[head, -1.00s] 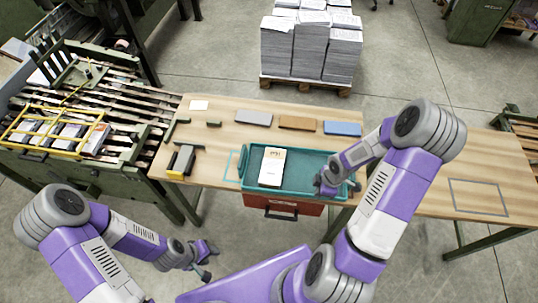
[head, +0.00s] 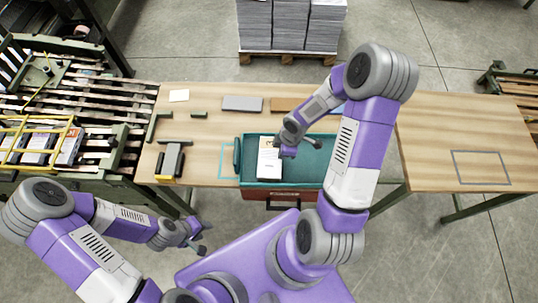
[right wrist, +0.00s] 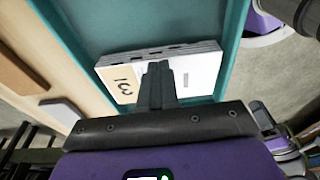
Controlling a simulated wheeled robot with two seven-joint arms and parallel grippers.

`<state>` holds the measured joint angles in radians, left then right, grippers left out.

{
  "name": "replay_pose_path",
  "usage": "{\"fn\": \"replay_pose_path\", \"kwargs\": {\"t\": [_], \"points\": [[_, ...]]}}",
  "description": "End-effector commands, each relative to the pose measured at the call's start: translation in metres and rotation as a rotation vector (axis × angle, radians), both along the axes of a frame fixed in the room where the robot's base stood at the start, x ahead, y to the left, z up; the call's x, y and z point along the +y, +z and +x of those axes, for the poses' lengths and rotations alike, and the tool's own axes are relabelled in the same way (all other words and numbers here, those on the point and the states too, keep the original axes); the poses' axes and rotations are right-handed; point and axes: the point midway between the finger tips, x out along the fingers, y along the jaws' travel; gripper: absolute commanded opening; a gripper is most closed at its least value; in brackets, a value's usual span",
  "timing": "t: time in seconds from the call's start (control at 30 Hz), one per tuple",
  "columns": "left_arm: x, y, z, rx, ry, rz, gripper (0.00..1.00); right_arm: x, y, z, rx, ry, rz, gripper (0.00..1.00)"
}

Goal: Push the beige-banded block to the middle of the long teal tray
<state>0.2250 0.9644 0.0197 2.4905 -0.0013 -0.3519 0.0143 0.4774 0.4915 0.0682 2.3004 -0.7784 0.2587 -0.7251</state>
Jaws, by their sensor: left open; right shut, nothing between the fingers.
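The long teal tray (head: 310,170) sits at the table's near edge. The white block with a beige band (head: 269,160) lies in its left part; the right wrist view shows this block (right wrist: 196,75) with its beige band at one end. My right gripper (head: 286,152) is shut and empty at the block's right side, and part of the arm hides the tray's right portion. In the right wrist view the closed fingers (right wrist: 157,80) overlap the block; I cannot tell whether they touch it. My left gripper (head: 200,238) is open and empty, off the table's near side.
Grey (head: 242,103) and brown (head: 288,104) flat blocks lie behind the tray; my right arm partly covers a blue one (head: 338,110). A yellow-and-grey tool (head: 170,162) stands to the left. A grey outlined rectangle (head: 481,168) marks the clear right side of the table.

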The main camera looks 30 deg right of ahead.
Motion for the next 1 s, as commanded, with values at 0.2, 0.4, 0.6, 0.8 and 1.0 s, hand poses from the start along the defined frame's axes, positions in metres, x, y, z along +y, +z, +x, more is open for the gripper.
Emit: {"fn": "replay_pose_path", "kwargs": {"t": [0.2, 0.4, 0.6, 0.8, 1.0], "points": [[0.000, -0.011, 0.000, 0.000, 0.000, 0.000, 0.43, 0.037, -0.002, 0.022, 0.000, 0.004, 0.000, 0.00], [0.000, -0.022, 0.000, 0.000, 0.000, 0.000, 0.43, 0.040, -0.015, 0.024, 0.002, -0.002, 0.000, 0.00], [0.000, -0.023, 0.000, 0.000, 0.000, 0.000, 0.43, 0.040, -0.018, 0.023, 0.003, -0.002, 0.001, 0.00], [0.000, -0.023, 0.000, 0.000, 0.000, 0.000, 0.43, 0.040, -0.019, 0.021, 0.008, -0.003, 0.001, 0.00], [0.000, -0.018, 0.000, 0.000, 0.000, 0.000, 0.43, 0.037, -0.019, 0.020, 0.013, 0.022, 0.000, 0.00]]}}
